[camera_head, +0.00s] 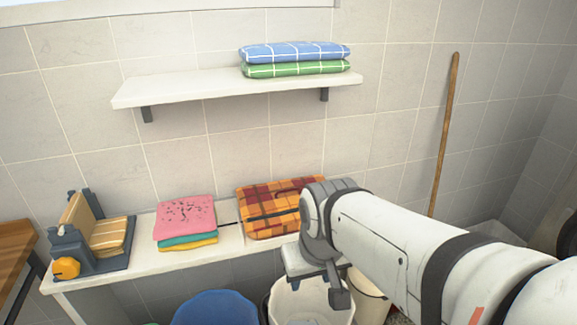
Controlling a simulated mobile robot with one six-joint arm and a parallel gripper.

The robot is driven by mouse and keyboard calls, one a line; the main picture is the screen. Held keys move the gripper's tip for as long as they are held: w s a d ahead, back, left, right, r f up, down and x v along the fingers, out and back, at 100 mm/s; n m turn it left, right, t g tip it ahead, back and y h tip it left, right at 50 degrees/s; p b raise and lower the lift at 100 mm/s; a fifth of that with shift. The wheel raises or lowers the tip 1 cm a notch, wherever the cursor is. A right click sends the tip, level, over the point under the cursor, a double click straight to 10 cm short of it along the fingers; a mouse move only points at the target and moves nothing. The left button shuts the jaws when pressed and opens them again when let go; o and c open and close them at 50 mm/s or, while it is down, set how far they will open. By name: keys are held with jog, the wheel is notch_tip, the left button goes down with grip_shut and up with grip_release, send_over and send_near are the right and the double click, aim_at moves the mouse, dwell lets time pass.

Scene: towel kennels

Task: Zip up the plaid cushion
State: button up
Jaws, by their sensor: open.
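The plaid cushion (257,200) lies on the right part of the low white bench, against the tiled wall. It is orange, red and yellow checked, with a dark strip across its middle that may be the zip. Its right part is hidden behind my arm's wrist. My gripper (330,288) is open, pointing down in front of the cushion's right front corner and above a white bucket. It looks apart from the cushion, and nothing shows in it. The zip pull cannot be made out.
Pink, teal and yellow folded towels (186,220) lie left of the cushion. A grey device with an orange knob (66,267) stands further left. A blue bucket (214,308) and a white bucket (283,300) stand in front. Above is a shelf (180,90) with folded towels (295,58).

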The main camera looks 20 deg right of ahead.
jog(key=w+d+r, duration=0.1)
jog(key=w+d, duration=0.2)
jog(key=w, duration=0.5)
jog(key=w+d+r, duration=0.1)
jog(key=w+d, duration=0.2)
jog(key=w, duration=0.5)
jog(key=w+d+f+t, duration=0.1)
jog(key=w+d+f, duration=0.2)
jog(key=w+d, duration=0.45)
jog(key=w+d+f+t, duration=0.1)
jog(key=w+d+f, duration=0.2)
jog(key=w+d, duration=0.4)
jog(key=x, duration=0.5)
jog(key=a+x, duration=0.1)
jog(key=x, duration=0.1)
jog(key=shift+w+a+f+p, duration=0.1)
jog(key=shift+w+p, duration=0.3)
jog(key=shift+w, duration=0.15)
jog(key=shift+c, duration=0.4)
grip_shut()
